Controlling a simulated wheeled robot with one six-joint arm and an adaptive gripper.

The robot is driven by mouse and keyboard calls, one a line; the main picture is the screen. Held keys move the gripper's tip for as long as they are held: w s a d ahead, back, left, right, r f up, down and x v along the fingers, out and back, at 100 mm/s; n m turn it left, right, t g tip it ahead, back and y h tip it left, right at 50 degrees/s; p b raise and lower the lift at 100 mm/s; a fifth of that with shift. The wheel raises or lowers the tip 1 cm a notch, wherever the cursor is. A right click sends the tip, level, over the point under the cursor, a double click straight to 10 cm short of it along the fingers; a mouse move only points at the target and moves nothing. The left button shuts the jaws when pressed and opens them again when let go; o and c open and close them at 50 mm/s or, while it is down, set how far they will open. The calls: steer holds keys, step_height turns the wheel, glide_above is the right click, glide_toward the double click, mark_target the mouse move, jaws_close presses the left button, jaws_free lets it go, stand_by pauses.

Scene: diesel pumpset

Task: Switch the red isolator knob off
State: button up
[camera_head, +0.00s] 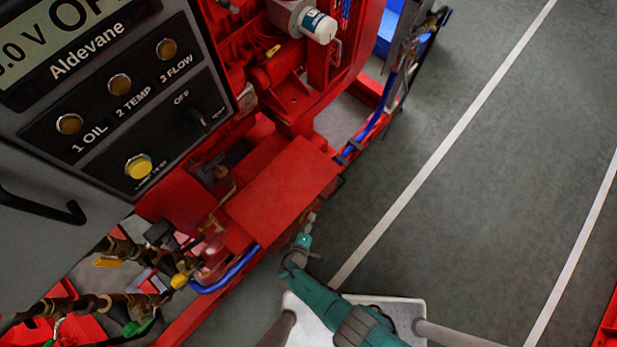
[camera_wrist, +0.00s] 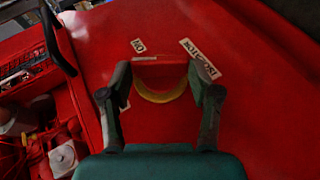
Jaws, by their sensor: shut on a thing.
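The red isolator knob (camera_wrist: 160,74) sits on a red panel face (camera_wrist: 260,90) in the wrist view, with a yellow ring (camera_wrist: 160,97) around its lower side. The knob's bar lies across the picture, roughly level. My gripper (camera_wrist: 161,88) is shut on the knob, one finger at each end. Another pale label by the left finger is mostly covered. In the head view my gripper (camera_head: 304,235) is beside the red machine; the knob cannot be made out there.
A grey Aldevane control panel (camera_head: 100,110) with lamps, a black selector (camera_head: 197,114) and a yellow button (camera_head: 138,167) stands at the left. Blue hose (camera_head: 225,278) and brass pipework are near my arm. Open grey floor (camera_head: 480,190) with white lines lies to the right.

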steer(key=shift+s+d+f+t, duration=0.1)
steer(key=shift+d+f+t, duration=0.05)
steer(key=shift+t, duration=0.15)
stand_by(0.8)
steer(key=o, duration=1.1)
steer(key=shift+o, duration=0.2)
steer(key=shift+r, duration=0.25)
step_height(320, 180, up, 10)
steer(key=shift+f, duration=0.2)
steer(key=shift+c, duration=0.2)
